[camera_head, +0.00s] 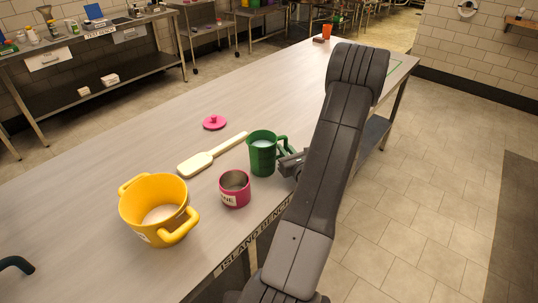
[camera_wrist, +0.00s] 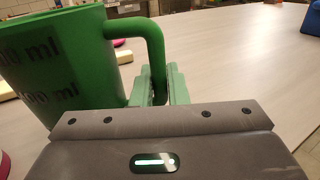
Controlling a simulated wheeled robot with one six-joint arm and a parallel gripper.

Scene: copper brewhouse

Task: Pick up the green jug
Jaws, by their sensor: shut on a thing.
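The green jug (camera_head: 262,154) stands upright on the island bench, with something pale inside it. Its handle faces right, toward my gripper (camera_head: 290,163). In the wrist view the jug (camera_wrist: 62,58) fills the upper left, with dark "ml" markings on its side. My gripper (camera_wrist: 160,88) is shut on the jug's handle (camera_wrist: 155,50). I cannot tell whether the jug's base touches the bench.
A pink cup (camera_head: 235,189) stands close to the jug's lower left. A yellow two-handled pot (camera_head: 155,208) is farther left. A pale paddle (camera_head: 196,163) and a pink lid (camera_head: 214,122) lie behind.

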